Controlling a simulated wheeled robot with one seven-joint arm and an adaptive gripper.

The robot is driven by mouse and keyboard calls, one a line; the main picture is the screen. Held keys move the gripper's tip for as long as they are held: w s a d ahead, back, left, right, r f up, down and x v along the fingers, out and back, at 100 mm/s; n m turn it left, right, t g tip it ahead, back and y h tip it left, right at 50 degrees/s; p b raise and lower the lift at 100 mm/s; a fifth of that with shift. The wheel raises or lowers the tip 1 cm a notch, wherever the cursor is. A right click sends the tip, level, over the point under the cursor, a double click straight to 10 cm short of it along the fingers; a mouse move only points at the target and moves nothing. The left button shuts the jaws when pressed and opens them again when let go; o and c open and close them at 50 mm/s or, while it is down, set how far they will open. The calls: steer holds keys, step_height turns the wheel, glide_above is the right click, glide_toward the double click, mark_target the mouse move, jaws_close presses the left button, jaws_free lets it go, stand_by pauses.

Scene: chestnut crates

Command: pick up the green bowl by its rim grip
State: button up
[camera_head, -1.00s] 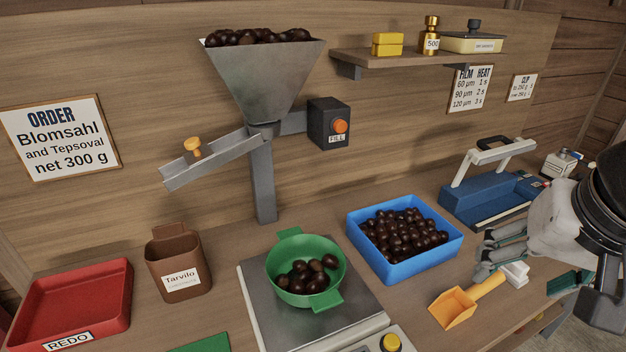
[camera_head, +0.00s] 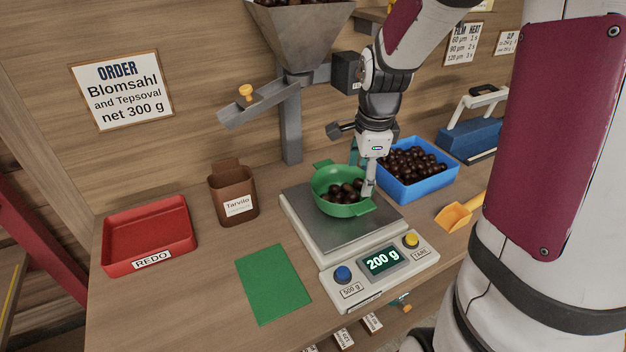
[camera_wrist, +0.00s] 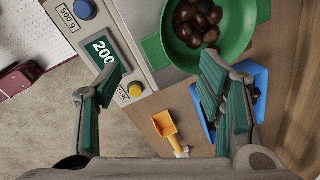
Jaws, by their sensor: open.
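The green bowl (camera_head: 337,210) stands upright on the scale's steel plate (camera_head: 309,226), with several chestnuts inside. One flat tab (camera_head: 372,206) sticks out at its front right and another (camera_head: 322,163) at its back left. The bowl also shows at the top right of the wrist view (camera_wrist: 239,44), partly behind a finger. My gripper (camera_head: 369,185) points down at the bowl's right side. In the wrist view my gripper (camera_wrist: 163,85) is open and empty, its right finger overlapping the bowl's edge and its left finger near the display. Contact with the bowl cannot be told.
The scale display (camera_head: 382,260) reads 200 g. A blue crate of chestnuts (camera_head: 424,190) stands right behind the gripper, with an orange scoop (camera_head: 455,217) in front. The hopper stand (camera_head: 290,125) rises behind the bowl. A brown holder (camera_head: 233,195) and red tray (camera_head: 150,237) stand left.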

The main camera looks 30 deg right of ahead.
mark_target(356, 206)
steer(key=f, duration=0.4)
steer(key=w+f, duration=0.1)
steer(key=f, duration=0.3)
steer(key=w+d+f, duration=0.1)
steer(key=f, duration=0.3)
steer(key=shift+f+p, duration=0.25)
steer(key=shift+p, duration=0.05)
steer(key=c, duration=1.4)
